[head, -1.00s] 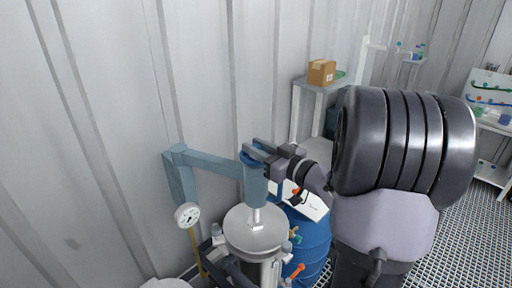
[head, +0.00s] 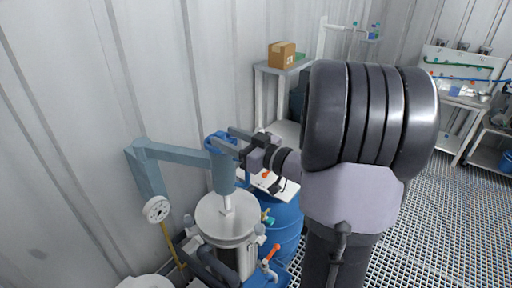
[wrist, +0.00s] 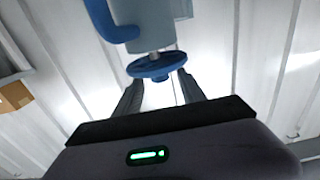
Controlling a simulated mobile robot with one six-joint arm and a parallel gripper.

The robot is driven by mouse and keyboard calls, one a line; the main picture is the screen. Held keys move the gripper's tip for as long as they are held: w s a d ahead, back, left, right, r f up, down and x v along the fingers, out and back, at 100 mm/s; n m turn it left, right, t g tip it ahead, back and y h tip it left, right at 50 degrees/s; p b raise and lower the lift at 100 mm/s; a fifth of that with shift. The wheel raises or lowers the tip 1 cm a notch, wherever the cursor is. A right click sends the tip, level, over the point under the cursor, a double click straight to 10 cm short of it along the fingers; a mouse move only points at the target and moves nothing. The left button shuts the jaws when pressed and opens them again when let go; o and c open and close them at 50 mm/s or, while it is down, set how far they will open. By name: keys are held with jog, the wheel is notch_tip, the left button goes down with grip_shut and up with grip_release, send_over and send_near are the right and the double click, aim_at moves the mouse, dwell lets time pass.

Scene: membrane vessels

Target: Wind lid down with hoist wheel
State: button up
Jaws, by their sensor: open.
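The blue hoist wheel (wrist: 157,66) shows on a short shaft below the grey-blue hoist body in the wrist view. In the head view the wheel (head: 214,139) is partly hidden behind my fingers. My gripper (head: 229,140) is open at the wheel, and in the wrist view its two fingers (wrist: 157,84) stand on either side of the wheel's lower part. I cannot tell whether they touch it. The round metal lid (head: 228,213) hangs level from the hoist arm (head: 178,153), over the vessel (head: 236,262). Any gap between lid and vessel is unclear.
A dial gauge (head: 156,209) is at the hoist post. A blue drum (head: 287,225) with a white sheet on top stands close behind the vessel. A cardboard box (head: 282,54) sits on a shelf by the wall. Open grating floor (head: 425,225) lies to the right.

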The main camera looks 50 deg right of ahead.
jog(key=s+d+p, duration=0.2)
jog(key=s, duration=1.2)
jog(key=w+d+n+g+y+p, duration=0.2)
jog(key=w+d+n+y+p, duration=0.2)
jog(key=w+d+y+p, duration=0.15)
jog(key=shift+y, duration=0.35)
jog(key=b+x, duration=0.1)
jog(key=x, duration=0.4)
jog(key=b+x, duration=0.1)
jog(key=x, duration=0.5)
jog(key=a+b+x, duration=0.1)
jog(key=x, duration=0.5)
jog(key=shift+s+f, duration=0.3)
jog(key=shift+s, duration=0.05)
grip_shut()
